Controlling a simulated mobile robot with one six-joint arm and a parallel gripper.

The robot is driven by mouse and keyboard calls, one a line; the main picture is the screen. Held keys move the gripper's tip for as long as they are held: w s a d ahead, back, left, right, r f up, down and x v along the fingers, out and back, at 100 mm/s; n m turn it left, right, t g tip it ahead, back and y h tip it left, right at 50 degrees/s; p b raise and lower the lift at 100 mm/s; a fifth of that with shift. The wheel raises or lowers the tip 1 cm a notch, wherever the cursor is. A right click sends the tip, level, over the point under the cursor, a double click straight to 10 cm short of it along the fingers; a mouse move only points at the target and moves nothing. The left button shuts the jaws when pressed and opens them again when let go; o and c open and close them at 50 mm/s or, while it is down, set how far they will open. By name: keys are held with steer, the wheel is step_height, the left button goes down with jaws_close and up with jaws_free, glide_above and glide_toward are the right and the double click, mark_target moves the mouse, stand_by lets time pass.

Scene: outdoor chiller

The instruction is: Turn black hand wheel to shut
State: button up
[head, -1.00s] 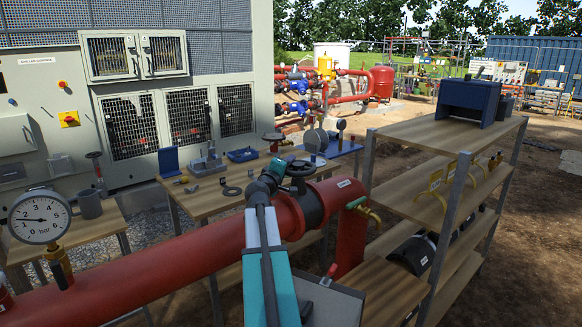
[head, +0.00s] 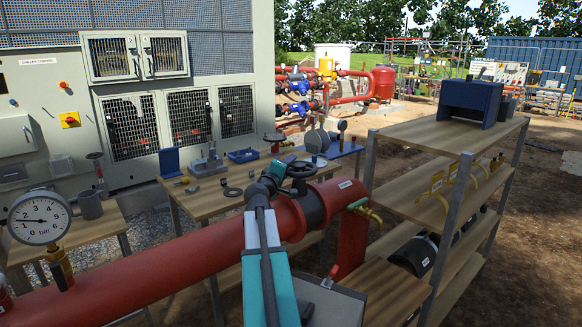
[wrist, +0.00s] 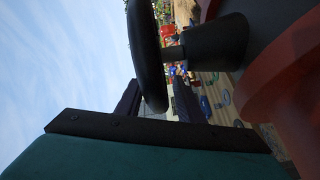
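The black hand wheel (head: 302,170) sits on top of a dark valve body (head: 312,207) in the red pipe. My gripper (head: 283,177), with teal parts, is at the wheel's left side in the head view. In the wrist view the wheel (wrist: 148,55) shows nearly edge-on, its stem and dark bonnet to the right. My gripper's dark fingers (wrist: 157,103) stand on both sides of the lower part of the rim. They look open around it; firm contact cannot be made out. In the head view my arm hides part of the pipe by the valve.
The red pipe (head: 170,262) runs across the front, with a pressure gauge (head: 40,217) at left. A wooden workbench (head: 215,205) with tools and parts stands behind. A shelf rack (head: 440,140) stands close on the right.

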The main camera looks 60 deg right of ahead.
steer(key=s+a+b, duration=0.2)
steer(key=a, duration=1)
steer(key=shift+s+a+b, duration=0.35)
steer(key=shift+b, duration=0.05)
steer(key=shift+f, duration=0.1)
stand_by(0.4)
